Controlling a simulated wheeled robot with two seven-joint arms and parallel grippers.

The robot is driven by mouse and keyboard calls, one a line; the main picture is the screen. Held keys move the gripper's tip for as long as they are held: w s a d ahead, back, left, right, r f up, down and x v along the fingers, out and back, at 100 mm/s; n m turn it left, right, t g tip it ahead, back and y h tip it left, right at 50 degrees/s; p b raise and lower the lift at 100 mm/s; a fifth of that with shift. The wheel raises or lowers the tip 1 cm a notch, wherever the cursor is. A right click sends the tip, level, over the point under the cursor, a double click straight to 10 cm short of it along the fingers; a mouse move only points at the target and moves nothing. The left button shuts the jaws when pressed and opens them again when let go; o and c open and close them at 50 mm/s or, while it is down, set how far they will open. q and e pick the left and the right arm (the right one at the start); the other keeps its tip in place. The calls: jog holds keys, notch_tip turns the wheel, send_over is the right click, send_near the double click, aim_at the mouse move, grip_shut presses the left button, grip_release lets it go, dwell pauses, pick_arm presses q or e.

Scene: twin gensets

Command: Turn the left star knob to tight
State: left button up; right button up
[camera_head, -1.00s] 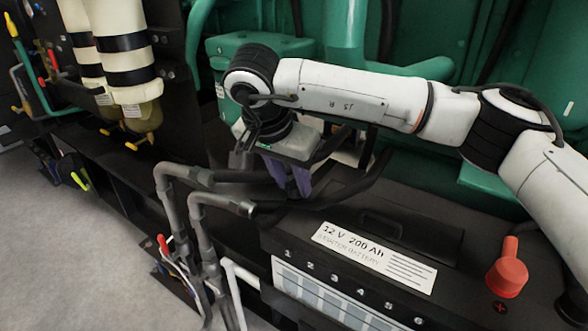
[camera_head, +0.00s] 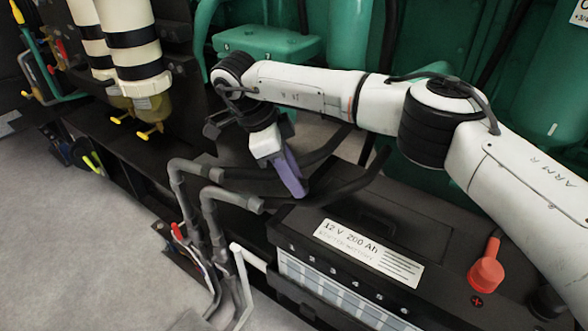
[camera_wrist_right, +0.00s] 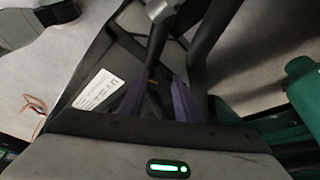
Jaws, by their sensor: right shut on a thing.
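My right gripper (camera_head: 298,192) reaches down behind the black battery, its purple fingers tilted. In the right wrist view its fingers (camera_wrist_right: 158,112) stand on either side of a dark part, shut on it. This appears to be the left star knob, but the fingers and nearby hoses hide most of it and its star shape does not show. Any mark for tight or loose cannot be read. My left gripper is out of view.
The battery (camera_head: 340,285) with a white label stands in front, a red terminal cap (camera_head: 486,272) at its right. Grey pipe elbows (camera_head: 190,170) and black hoses cross close to the gripper. Green engine parts (camera_head: 265,43) stand behind. Open floor lies left.

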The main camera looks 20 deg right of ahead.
jog(key=shift+w+m+g+p, duration=0.15)
jog(key=shift+m+g+p, duration=0.25)
jog(key=shift+m, duration=0.8)
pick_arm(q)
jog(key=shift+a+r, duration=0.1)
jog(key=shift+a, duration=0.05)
pick_arm(e)
jog(key=shift+w+d+m+g+y, duration=0.1)
jog(key=shift+m+g+y, duration=0.2)
jog(key=shift+m, duration=0.5)
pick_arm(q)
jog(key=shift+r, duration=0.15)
pick_arm(e)
jog(key=o, duration=1.1)
jog(key=shift+c, duration=0.2)
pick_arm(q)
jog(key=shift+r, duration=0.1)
